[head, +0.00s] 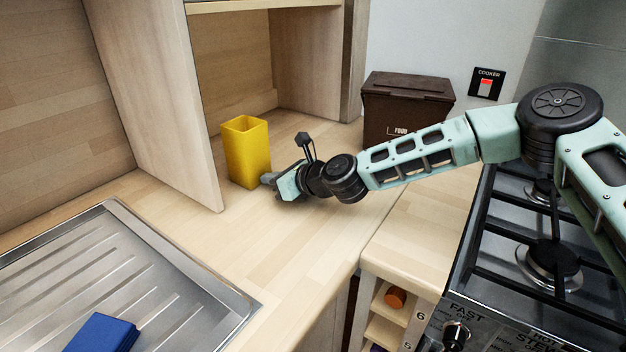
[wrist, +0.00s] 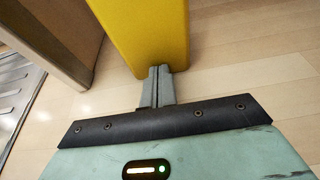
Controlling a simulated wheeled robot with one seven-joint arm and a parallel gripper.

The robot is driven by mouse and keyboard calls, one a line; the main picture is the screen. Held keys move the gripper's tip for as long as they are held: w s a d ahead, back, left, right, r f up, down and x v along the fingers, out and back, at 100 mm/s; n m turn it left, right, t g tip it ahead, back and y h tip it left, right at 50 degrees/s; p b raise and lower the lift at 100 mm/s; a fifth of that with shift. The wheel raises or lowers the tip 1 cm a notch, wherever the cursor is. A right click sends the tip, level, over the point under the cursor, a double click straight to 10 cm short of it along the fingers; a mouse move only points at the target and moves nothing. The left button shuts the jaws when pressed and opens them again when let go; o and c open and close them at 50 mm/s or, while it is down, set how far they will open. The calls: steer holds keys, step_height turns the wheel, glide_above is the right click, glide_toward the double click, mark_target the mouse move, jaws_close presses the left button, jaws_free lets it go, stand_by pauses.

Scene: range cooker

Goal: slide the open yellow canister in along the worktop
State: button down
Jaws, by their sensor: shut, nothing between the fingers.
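The open yellow canister (head: 247,152) stands upright on the worktop (head: 290,235), at the mouth of a wooden cubby. Its open top faces up and looks empty as far as I can see. My gripper (head: 268,179) is low over the worktop at the canister's lower right side. In the wrist view the shut fingertips (wrist: 160,72) meet the base of the yellow canister (wrist: 145,35), touching it or very nearly so. Nothing is held between the fingers. The canister's far side is hidden.
The cubby's upright side panel (head: 160,100) stands just left of the canister. A brown food bin (head: 405,100) is behind my arm. A metal draining board (head: 130,285) with a blue block (head: 102,334) lies front left, and the cooker hob (head: 545,260) is right. The cubby floor behind the canister looks clear.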

mark_target(261, 164)
steer(key=shift+w+a+b, duration=0.15)
steer(key=shift+w+a, duration=0.7)
steer(key=shift+a, duration=0.45)
steer(key=shift+w+a+b, duration=0.1)
steer(key=shift+w+a, duration=0.75)
steer(key=shift+a, duration=0.4)
steer(key=shift+w+a+b, duration=0.15)
steer(key=shift+w+a, duration=0.7)
steer(key=shift+a, duration=0.45)
steer(key=shift+r+p+v, duration=0.15)
steer(key=shift+r+v, duration=0.05)
steer(key=shift+v, duration=1.45)
steer(key=shift+r+p+v, duration=0.15)
steer(key=shift+v, duration=1.55)
steer(key=shift+w+a, duration=0.1)
